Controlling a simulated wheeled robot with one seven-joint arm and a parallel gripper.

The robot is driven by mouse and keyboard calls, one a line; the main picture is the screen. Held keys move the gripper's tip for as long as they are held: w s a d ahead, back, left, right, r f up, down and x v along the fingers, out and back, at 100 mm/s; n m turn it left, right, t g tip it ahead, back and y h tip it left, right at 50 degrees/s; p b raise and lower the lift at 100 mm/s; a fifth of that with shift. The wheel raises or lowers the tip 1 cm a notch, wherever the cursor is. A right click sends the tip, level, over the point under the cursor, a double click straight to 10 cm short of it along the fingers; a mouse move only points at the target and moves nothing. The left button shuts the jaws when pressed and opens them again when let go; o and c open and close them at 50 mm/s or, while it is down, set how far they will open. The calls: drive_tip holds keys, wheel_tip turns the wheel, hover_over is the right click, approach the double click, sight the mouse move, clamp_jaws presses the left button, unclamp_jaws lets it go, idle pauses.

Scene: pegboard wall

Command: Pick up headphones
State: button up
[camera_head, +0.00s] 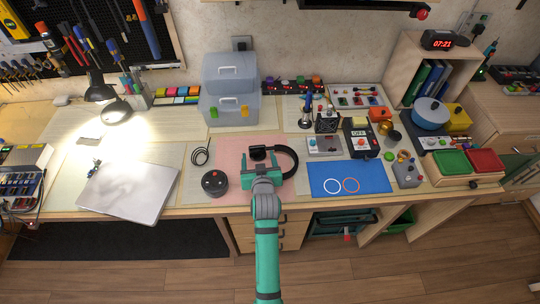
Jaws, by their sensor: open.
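The black headphones (291,158) lie on the pink mat (230,160) in the middle of the workbench. Their curved band shows on the right and one ear cup shows on the left. My gripper (262,166) is open and reaches over the near side of the headphones. Part of the headphones is hidden behind my green fingers. I cannot tell whether the fingers touch them.
A closed laptop (128,191) lies further left. A blue mat (349,178) with two rings lies to the right. Grey toolboxes (229,88) stand behind.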

drive_tip(key=shift+w+f, duration=0.15)
drive_tip(key=shift+w, duration=0.25)
drive_tip(key=c, duration=1.1)
drive_tip(key=shift+w, duration=0.1)
drive_tip(key=shift+c, duration=0.2)
drive_tip(key=shift+w, duration=0.1)
